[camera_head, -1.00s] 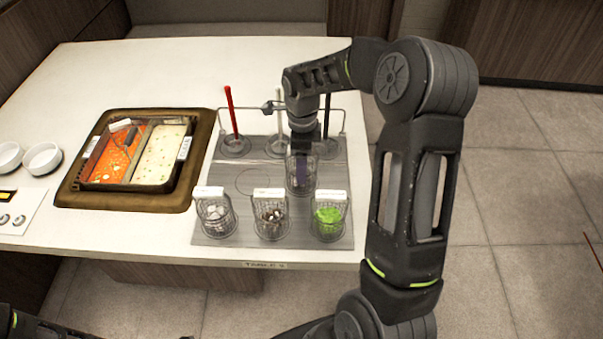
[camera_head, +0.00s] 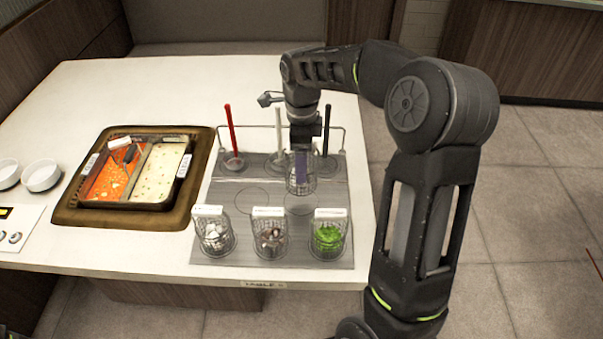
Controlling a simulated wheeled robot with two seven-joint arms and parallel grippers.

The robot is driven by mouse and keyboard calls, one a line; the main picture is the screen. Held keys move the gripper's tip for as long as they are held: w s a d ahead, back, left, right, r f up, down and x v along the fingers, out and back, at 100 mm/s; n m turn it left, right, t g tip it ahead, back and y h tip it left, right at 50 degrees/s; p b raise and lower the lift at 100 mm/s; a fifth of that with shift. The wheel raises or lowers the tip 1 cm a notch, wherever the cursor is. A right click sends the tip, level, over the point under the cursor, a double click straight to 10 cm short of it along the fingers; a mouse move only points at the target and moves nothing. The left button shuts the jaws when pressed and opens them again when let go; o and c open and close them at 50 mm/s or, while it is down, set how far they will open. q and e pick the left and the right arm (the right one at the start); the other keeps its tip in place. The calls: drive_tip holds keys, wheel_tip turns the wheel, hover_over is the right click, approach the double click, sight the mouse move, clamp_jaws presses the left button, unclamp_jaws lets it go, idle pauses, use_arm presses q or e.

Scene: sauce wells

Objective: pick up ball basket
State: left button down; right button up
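My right gripper (camera_head: 302,163) points down over the back of the grey board (camera_head: 335,249). Three more wire baskets with white cards stand in the front row. The left basket (camera_head: 215,238) holds pale, ball-like pieces. The middle basket (camera_head: 271,241) holds brown and whitish pieces. The right basket (camera_head: 328,238) holds green leaves. My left gripper is out of view.
A divided hot pot (camera_head: 172,206) with red and pale broth is at left. White bowls (camera_head: 42,175) stand at the table's left.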

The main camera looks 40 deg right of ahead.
drive_tip(key=shift+r, duration=1.55)
